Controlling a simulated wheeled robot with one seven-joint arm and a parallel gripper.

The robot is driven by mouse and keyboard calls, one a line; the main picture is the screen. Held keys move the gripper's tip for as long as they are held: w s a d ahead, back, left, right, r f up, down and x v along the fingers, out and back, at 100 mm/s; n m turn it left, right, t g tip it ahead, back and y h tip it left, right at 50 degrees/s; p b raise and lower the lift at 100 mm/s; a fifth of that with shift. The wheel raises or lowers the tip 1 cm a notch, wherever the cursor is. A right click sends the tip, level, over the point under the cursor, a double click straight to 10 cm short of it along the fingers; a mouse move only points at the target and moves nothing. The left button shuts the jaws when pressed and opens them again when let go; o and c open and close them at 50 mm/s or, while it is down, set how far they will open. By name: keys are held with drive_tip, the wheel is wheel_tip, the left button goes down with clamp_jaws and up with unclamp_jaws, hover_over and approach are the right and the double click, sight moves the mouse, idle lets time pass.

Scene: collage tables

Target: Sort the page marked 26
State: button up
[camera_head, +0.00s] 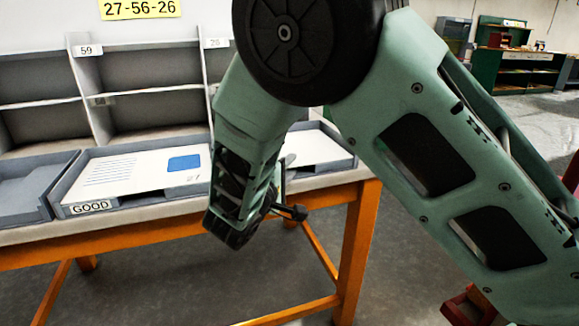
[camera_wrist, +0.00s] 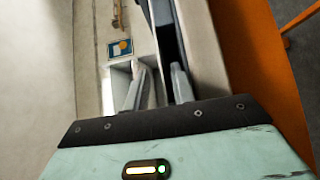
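No page with a readable 26 shows. A white page (camera_head: 140,172) with a blue square and a mark that looks like 27 lies in the grey tray labelled GOOD (camera_head: 120,205). Another white page (camera_head: 316,148) lies in the right tray (camera_head: 345,163), its left part hidden behind my arm; no number shows on it. My gripper is over the front edge of the table at the right tray, mostly hidden by my arm in the head view. In the wrist view my gripper (camera_wrist: 157,85) has its two fingers apart, with no page clearly held between them.
A grey shelf (camera_head: 92,85) with compartments stands behind the trays, labelled 59 and a partly legible number starting with 2. A yellow sign (camera_head: 140,8) above reads 27-56-26. An empty-looking tray (camera_head: 25,190) is at left. The orange-framed table (camera_head: 358,240) has open floor before it.

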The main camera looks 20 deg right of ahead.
drive_tip(key=p+v, duration=0.1)
drive_tip(key=v, duration=1.5)
drive_tip(key=shift+a, duration=0.25)
drive_tip(key=shift+s, duration=0.15)
drive_tip(key=s+d+f+g+y, duration=0.3)
drive_tip(key=s+d+g+y, duration=0.1)
drive_tip(key=s+d+g, duration=0.55)
drive_tip(key=s+a+r+m+g+y, duration=0.1)
drive_tip(key=s+a+r+g+y, duration=0.15)
drive_tip(key=s+y, duration=0.9)
wheel_tip(320, 180, up, 24)
drive_tip(key=s+h+p, duration=0.1)
drive_tip(key=h+p, duration=0.1)
drive_tip(key=p, duration=2.2)
drive_tip(key=shift+a+f+g, duration=0.25)
drive_tip(key=shift+a+g, duration=0.15)
drive_tip(key=shift+a, duration=0.05)
